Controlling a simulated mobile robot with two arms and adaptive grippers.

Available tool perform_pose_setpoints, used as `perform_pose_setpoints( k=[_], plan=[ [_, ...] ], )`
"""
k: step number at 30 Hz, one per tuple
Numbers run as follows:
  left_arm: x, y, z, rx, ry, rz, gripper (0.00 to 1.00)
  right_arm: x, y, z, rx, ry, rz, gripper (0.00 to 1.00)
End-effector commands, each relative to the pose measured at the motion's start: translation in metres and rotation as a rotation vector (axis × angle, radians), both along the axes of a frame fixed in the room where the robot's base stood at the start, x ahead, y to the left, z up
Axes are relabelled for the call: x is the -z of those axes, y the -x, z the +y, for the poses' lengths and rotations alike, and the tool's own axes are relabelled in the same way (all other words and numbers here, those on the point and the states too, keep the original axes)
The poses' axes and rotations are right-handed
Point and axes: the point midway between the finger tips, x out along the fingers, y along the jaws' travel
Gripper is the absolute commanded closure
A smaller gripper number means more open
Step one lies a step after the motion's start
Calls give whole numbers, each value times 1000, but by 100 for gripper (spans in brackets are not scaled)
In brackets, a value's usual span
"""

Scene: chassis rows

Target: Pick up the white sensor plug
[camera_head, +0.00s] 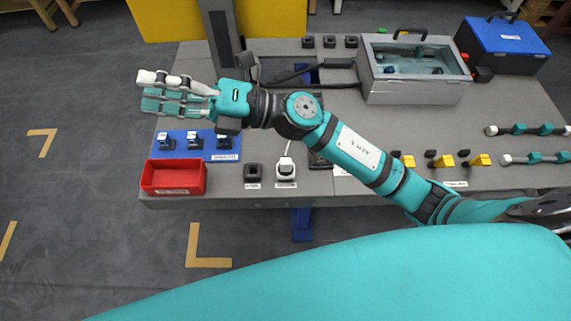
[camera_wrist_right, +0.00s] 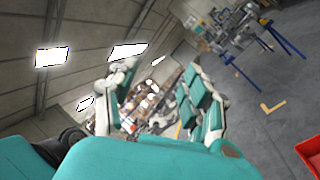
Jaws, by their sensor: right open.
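The white sensor plug (camera_head: 286,172) stands at the front edge of the grey workbench (camera_head: 330,189), with a white cable rising behind it and a label in front. My right arm reaches in from the right across the bench, its forearm passing behind the plug in the picture. My right gripper (camera_head: 172,94) is open and empty, up and left of the plug and well apart from it. The right gripper (camera_wrist_right: 163,98) also shows in the right wrist view, its fingers spread with nothing between them; the plug is not visible there. My left gripper is not in view.
A black socket block (camera_head: 253,172) stands just left of the plug. A red bin (camera_head: 173,191) and a blue board (camera_head: 232,155) with small connectors lie farther left. A grey open case (camera_head: 415,95), yellow parts (camera_head: 443,161) and a blue box (camera_head: 505,45) occupy the right side.

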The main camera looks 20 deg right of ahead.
Motion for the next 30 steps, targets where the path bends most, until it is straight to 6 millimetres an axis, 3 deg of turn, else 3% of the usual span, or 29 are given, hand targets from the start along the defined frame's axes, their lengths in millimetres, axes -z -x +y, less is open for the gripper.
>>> perform_pose_setpoints(
  k=[2,5,8,10,12,15,18,21,25,30],
  plan=[
    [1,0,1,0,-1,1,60,23,30,20,-161,232,-220,50],
    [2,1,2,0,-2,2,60,75,54,18,-353,562,-453,50],
    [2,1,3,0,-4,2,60,130,50,-17,-517,928,-626,50],
    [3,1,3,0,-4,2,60,159,35,-56,-605,1183,-697,50],
    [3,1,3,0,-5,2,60,174,17,-98,-672,1412,-731,50],
    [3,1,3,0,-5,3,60,179,-5,-150,-730,1670,-732,50],
    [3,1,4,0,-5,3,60,175,-18,-183,-757,1826,-713,50],
    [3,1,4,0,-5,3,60,176,-22,-197,-771,1892,-698,50],
    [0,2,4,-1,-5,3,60,194,-22,-199,-777,1900,-691,50],
    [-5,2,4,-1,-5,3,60,231,-21,-198,-777,1896,-690,50]
  ],
)
